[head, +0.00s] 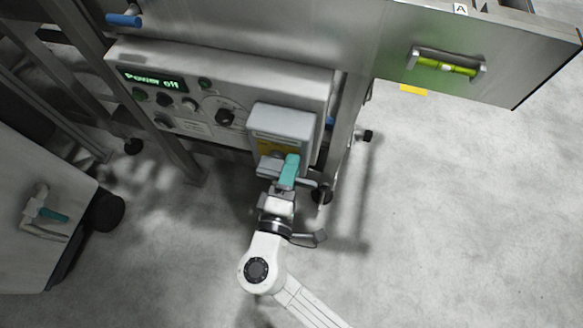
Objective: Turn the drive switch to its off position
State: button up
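The drive switch appears to be the grey box (281,121) with a yellow plate (268,148) on the right part of the control panel. A teal handle (291,168) stands at the front of this box, tilted slightly to the right. My gripper (284,172) is at the handle, with grey finger parts to its left and right. I cannot tell whether the fingers touch or grip it. The gripper and handle hide the lower part of the yellow plate, so the switch markings cannot be read.
The control panel (222,88) has several knobs and a green display (152,80) reading "Power off". A metal cabinet (45,245) with another teal handle (53,215) stands at left. A metal panel with a yellow-green handle (446,66) juts out upper right.

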jog(key=shift+o, duration=0.4)
jog(key=v, duration=1)
jog(key=shift+s, duration=0.4)
jog(key=shift+a, duration=0.15)
